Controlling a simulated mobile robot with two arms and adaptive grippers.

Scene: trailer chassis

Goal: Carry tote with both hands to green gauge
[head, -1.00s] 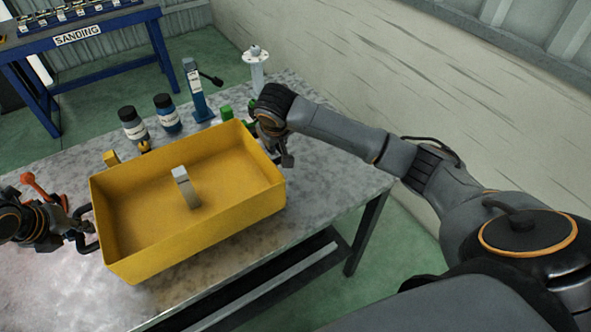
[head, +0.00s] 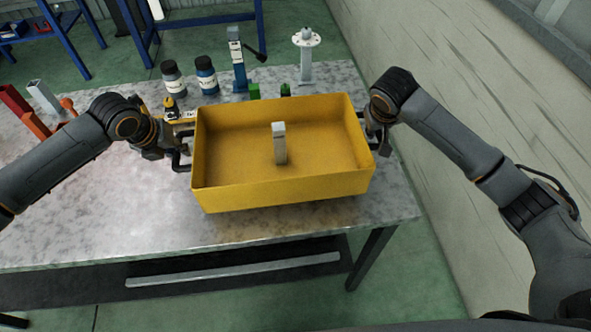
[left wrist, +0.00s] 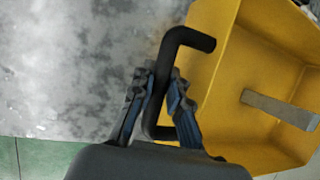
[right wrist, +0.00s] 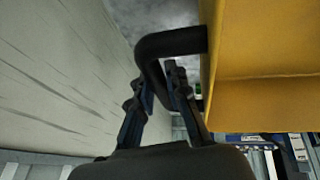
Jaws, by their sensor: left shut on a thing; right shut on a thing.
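The yellow tote (head: 285,192) is upright near the right end of the table, with a grey metal piece (head: 280,144) inside it. My left gripper (head: 179,157) is shut on the tote's left black handle (left wrist: 186,40). My right gripper (head: 379,142) is shut on its right black handle (right wrist: 172,42). Two small green pieces, one at left (head: 254,90) and one at right (head: 286,89), show just behind the tote's far rim, partly hidden by it. I cannot tell which is the green gauge, or whether the tote touches the table.
Behind the tote stand two dark bottles (head: 206,76), a blue clamp-like tool (head: 239,70) and a white flanged post (head: 306,58). A yellow tool (head: 172,110) lies near my left wrist. Red and orange parts (head: 34,122) are at far left. The table front (head: 110,220) is clear.

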